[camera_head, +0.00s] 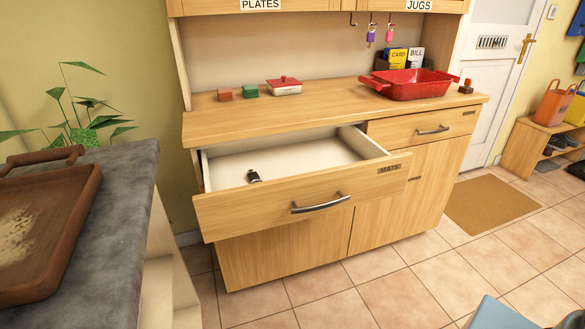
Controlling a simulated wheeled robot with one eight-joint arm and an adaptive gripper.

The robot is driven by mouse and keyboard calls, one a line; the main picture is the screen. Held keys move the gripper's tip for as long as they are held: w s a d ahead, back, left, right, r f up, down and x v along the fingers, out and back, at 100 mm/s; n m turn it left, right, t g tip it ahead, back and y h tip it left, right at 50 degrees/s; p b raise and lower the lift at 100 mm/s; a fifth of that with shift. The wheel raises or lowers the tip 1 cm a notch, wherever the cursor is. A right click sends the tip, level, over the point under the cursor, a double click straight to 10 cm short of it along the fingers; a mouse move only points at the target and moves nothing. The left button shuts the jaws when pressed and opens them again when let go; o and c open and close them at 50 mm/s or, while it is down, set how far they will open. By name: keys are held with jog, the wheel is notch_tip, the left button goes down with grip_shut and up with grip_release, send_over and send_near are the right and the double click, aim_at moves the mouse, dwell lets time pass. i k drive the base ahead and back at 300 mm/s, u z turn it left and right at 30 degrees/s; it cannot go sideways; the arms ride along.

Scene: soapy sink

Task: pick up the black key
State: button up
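A small black object (254,176) with a lighter part lies in the open drawer labelled MATS. It looks like the black key, but it is too small to be sure. It rests near the drawer's front left part. The drawer (300,203) is pulled out, with a bar handle (321,204) on its front, and its pale inside is otherwise empty where it shows. My gripper is not in view.
The sideboard top (330,105) carries a red dish (410,84), a lidded pot (284,86) and small blocks. Purple and pink key-like tags hang from hooks. A grey counter with a wooden tray (45,230) stands left. Tiled floor before the drawer is clear.

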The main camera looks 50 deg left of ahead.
aim_at(252, 177)
jog(key=z, duration=0.15)
jog(key=i, duration=1.65)
jog(key=u, duration=3.85)
jog(key=i, duration=0.5)
jog(key=u, duration=0.05)
